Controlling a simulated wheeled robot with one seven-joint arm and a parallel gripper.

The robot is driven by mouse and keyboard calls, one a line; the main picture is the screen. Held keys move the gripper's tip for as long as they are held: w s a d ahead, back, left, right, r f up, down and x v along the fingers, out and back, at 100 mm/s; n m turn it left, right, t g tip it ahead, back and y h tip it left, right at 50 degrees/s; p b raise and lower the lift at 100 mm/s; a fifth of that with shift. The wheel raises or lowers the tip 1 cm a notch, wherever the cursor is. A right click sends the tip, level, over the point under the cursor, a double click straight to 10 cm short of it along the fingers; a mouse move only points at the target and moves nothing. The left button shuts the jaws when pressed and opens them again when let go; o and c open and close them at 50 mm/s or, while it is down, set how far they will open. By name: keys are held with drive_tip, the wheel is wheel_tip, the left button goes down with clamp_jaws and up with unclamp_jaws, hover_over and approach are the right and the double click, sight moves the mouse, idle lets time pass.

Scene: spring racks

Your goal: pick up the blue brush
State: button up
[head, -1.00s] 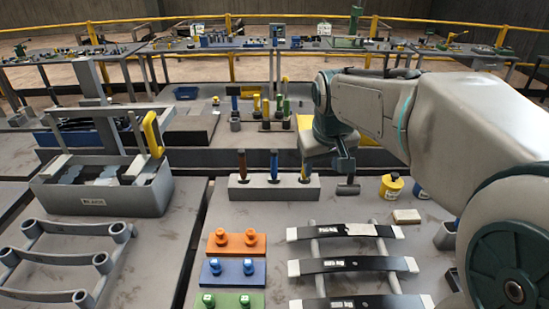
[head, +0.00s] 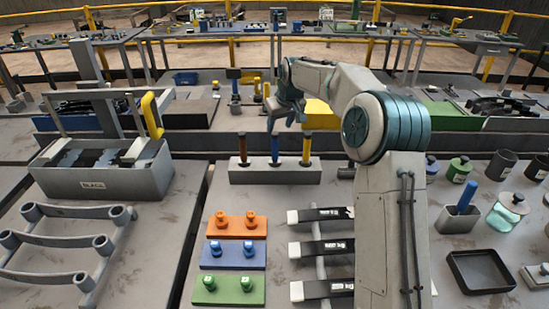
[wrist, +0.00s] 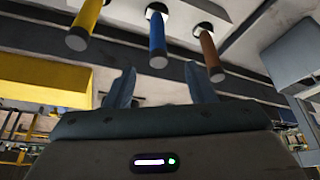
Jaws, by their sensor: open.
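A pale grey block (head: 274,176) on the near table holds three upright handles; what is below them is hidden inside it. The middle, blue handle (head: 275,150) looks to be the blue brush. It also shows in the wrist view (wrist: 157,38), between the yellow and brown handles. My gripper (head: 281,122) is open and empty, just above and around the line of the blue handle in the head view. In the wrist view its fingers (wrist: 160,88) stand apart, with the blue handle's end beyond the gap, not between them.
The brown handle (head: 243,146) and the yellow-orange handle (head: 306,149) stand close on either side. Another blue handle (head: 467,196) stands in a grey cup at right. Orange, blue and green plates (head: 234,255) lie in front. A grey bin (head: 105,177) stands at left.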

sight(276, 138)
drive_tip(key=x, duration=0.5)
drive_tip(key=shift+w+f+p, duration=0.1)
drive_tip(key=shift+p, duration=0.3)
drive_tip(key=shift+p+x, duration=1.05)
drive_tip(key=shift+x, duration=1.7)
drive_tip(key=shift+w, duration=0.1)
clamp_jaws()
